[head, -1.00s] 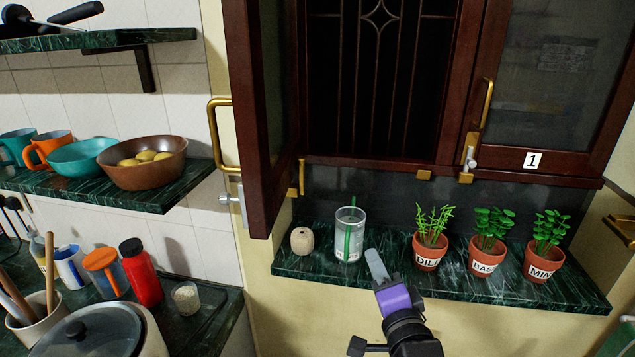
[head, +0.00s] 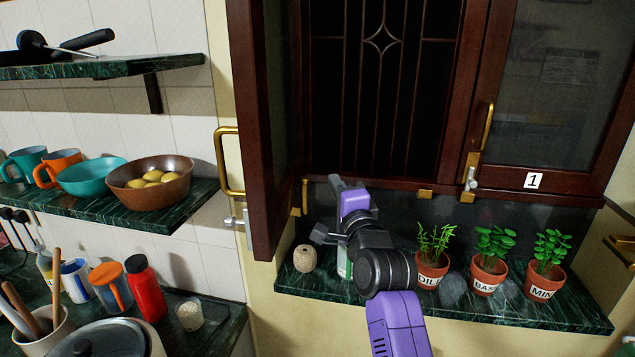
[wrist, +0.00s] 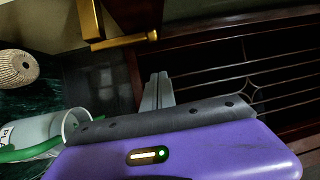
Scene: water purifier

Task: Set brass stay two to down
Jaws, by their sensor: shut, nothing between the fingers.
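No label reading two is visible, so I cannot tell for sure which fitting is stay two. The open left shutter (head: 262,120) carries a brass handle (head: 224,165) and a silver-and-brass fitting (head: 237,220) on its outer side. A small brass piece (head: 304,197) stands by the frame at its lower inner edge; an L-shaped brass piece (wrist: 90,25) shows in the wrist view. The closed right shutter, labelled 1 (head: 534,181), has a brass fitting with a silver knob (head: 469,181). My gripper (head: 342,183) is shut and empty, right of the small brass piece, before the grille.
Potted dill (head: 433,258), basil (head: 489,262) and mint (head: 546,266) are right.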

